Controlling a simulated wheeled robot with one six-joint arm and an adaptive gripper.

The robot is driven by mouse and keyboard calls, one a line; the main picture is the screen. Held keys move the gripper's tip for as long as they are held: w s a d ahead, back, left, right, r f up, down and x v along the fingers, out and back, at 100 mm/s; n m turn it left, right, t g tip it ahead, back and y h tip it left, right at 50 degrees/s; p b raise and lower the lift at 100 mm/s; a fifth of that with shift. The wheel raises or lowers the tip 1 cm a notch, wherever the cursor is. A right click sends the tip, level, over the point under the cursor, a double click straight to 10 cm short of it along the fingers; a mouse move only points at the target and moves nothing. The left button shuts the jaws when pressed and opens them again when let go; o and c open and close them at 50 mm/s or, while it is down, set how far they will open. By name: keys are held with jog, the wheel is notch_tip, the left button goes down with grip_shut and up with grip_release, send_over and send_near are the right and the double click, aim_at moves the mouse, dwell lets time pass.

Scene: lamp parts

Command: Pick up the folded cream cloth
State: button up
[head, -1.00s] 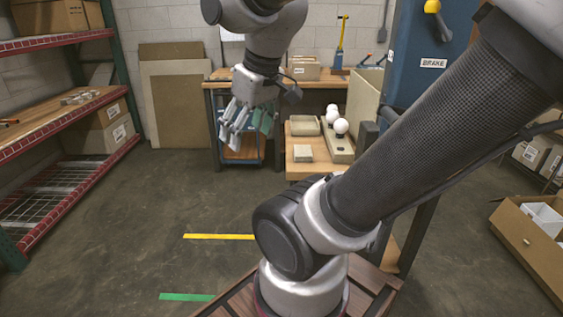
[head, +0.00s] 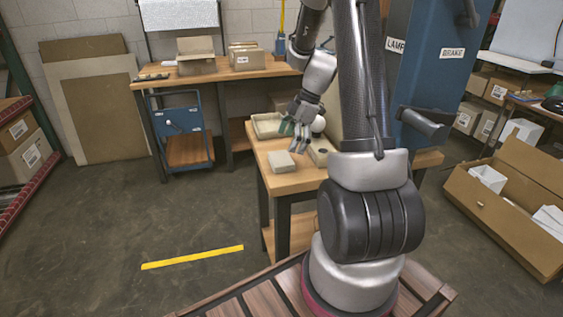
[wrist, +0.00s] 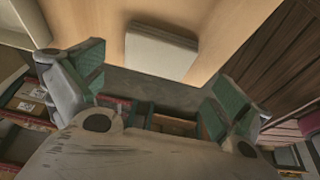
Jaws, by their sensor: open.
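The folded cream cloth (head: 281,161) lies flat near the left front of the small wooden table (head: 296,180). In the wrist view the cloth (wrist: 161,51) shows as a pale flat square with layered edges, beyond the fingertips. My gripper (head: 297,138) is above the table, slightly right of and behind the cloth. In the wrist view my gripper (wrist: 158,92) has its green-padded fingers wide apart with nothing between them. It is apart from the cloth.
A shallow cream tray (head: 264,128) sits behind the cloth. A white bulb (head: 318,124) and its cream holder (head: 319,152) stand right of it, partly hidden by my arm. A blue cabinet (head: 425,85) rises at right. An open cardboard box (head: 505,205) lies on the floor.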

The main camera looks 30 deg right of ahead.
aim_at(282, 158)
jog(key=x, duration=0.6)
jog(key=shift+w, duration=0.15)
jog(key=shift+r, duration=0.1)
jog(key=shift+c, duration=0.2)
jog(key=c, duration=0.7)
